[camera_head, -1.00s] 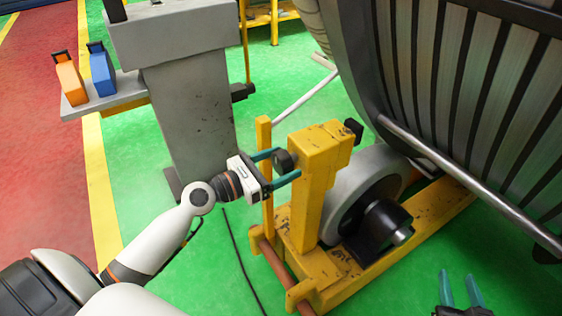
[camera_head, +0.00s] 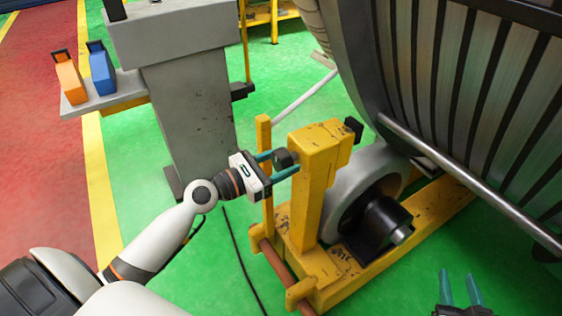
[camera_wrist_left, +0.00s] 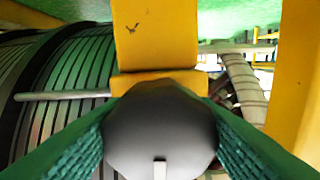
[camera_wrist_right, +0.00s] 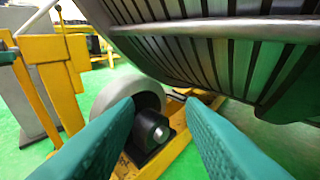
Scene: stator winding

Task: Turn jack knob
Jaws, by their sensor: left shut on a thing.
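The jack knob (camera_head: 282,158) is a dark round knob on the side of the yellow jack post (camera_head: 318,175). My left gripper (camera_head: 279,164) comes from the left and is shut on the knob, one teal finger on each side of it. In the left wrist view the dark knob (camera_wrist_left: 160,132) fills the space between the fingers, with a small white mark at its lower edge. My right gripper (camera_head: 459,288) is open and empty at the bottom right. In the right wrist view its fingers are apart, with nothing between them.
The large ribbed stator (camera_head: 480,120) stands at the right, with a grey roller (camera_head: 350,195) beneath it on the yellow base (camera_head: 440,205). A grey pedestal (camera_head: 190,120) with a shelf holding an orange box (camera_head: 70,78) and blue box (camera_head: 102,70) stands at the back left. Green floor lies between.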

